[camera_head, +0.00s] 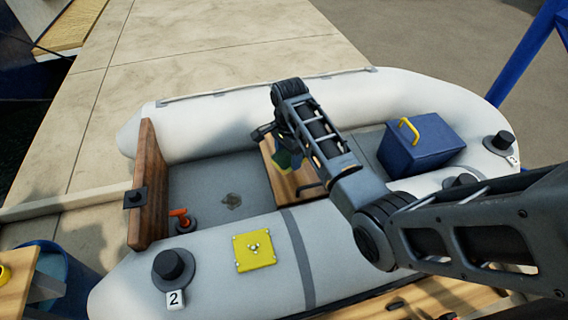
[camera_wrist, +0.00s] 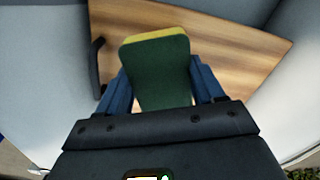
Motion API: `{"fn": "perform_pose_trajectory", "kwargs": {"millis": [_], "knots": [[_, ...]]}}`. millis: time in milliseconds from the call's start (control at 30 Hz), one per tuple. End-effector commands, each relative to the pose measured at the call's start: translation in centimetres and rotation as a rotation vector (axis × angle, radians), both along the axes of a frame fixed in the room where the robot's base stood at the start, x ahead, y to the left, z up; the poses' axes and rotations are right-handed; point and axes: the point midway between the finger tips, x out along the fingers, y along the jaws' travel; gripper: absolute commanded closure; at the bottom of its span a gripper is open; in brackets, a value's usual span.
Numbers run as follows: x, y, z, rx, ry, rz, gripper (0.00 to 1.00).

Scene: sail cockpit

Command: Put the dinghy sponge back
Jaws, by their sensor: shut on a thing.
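The dinghy sponge (camera_wrist: 158,72) is a green block with a yellow layer along its far edge. In the wrist view it sits between the two blue fingers of my gripper (camera_wrist: 160,92), which is shut on it. It also shows in the head view (camera_head: 284,161), partly hidden by my arm. My gripper (camera_head: 287,152) is over the wooden seat board (camera_head: 290,188) of the white inflatable dinghy (camera_head: 215,127). The board fills much of the wrist view behind the sponge. I cannot tell whether the sponge touches the board.
A blue box (camera_head: 420,145) with a yellow handle stands in the dinghy at right. A wooden transom (camera_head: 150,190) stands at left, with an orange-handled fitting (camera_head: 182,219) near it. A yellow square pad (camera_head: 254,250) lies on the near tube. The grey floor (camera_head: 215,185) left of the board is mostly clear.

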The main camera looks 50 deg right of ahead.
Motion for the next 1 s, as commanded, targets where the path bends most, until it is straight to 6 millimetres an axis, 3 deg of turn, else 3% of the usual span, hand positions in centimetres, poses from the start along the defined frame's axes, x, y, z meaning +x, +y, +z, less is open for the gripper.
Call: {"fn": "perform_pose_trajectory", "kwargs": {"millis": [167, 500, 933, 967, 1000], "knots": [[1.4, 0.3, -0.9, -0.001, 0.001, -0.001, 0.57], [1.4, 0.3, -4.7, 0.000, 0.002, -0.002, 0.57], [1.4, 0.3, -5.3, 0.000, 0.000, -0.001, 0.57], [1.4, 0.3, -5.2, 0.000, 0.000, -0.001, 0.31], [1.4, 0.3, -5.2, 0.000, 0.000, -0.001, 0.27]]}}
